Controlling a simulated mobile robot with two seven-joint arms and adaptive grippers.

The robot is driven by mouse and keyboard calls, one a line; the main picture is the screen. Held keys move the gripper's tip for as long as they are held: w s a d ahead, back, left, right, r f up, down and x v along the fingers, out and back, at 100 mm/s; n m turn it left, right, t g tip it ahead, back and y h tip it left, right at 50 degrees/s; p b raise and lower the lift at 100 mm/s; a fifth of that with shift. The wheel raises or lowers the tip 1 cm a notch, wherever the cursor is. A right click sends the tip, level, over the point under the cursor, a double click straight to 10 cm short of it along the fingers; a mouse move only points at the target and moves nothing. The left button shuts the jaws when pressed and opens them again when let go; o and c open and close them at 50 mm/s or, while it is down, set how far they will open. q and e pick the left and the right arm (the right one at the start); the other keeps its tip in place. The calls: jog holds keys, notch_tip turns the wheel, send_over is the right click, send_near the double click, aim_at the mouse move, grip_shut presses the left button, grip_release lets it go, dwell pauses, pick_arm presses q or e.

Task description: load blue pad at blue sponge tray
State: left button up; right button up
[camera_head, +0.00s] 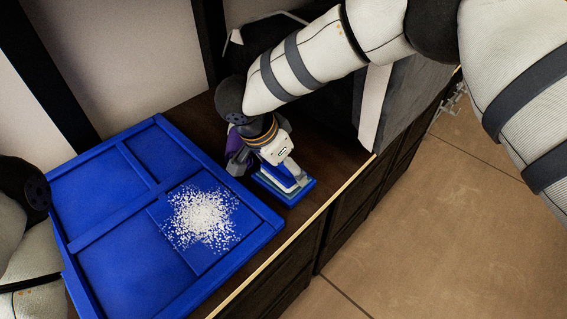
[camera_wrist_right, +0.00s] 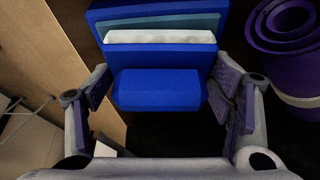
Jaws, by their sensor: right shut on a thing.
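My right gripper (camera_head: 283,172) points down over the small blue sponge tray (camera_head: 308,187), near the front edge of the dark counter. In the right wrist view my right gripper (camera_wrist_right: 158,105) is shut on the blue block-shaped handle of the blue pad (camera_wrist_right: 160,88). A white strip (camera_wrist_right: 160,37) shows along the pad's far side. Beyond it the blue sponge tray (camera_wrist_right: 155,14) shows a teal band inside its blue rim. The pad is at the tray; its underside is hidden, so I cannot tell whether it touches the sponge. My left gripper is out of view.
A large blue panel (camera_head: 100,190) with raised ribs lies to the left, with a heap of white grains (camera_head: 203,217) on it. A dark box with pale edges (camera_head: 375,105) stands behind. The counter's front edge is close.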

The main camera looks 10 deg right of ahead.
jog(key=shift+r+p, duration=1.1)
jog(key=shift+r, duration=2.5)
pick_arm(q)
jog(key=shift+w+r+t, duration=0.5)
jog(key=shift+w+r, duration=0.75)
pick_arm(e)
jog(key=shift+f, duration=0.1)
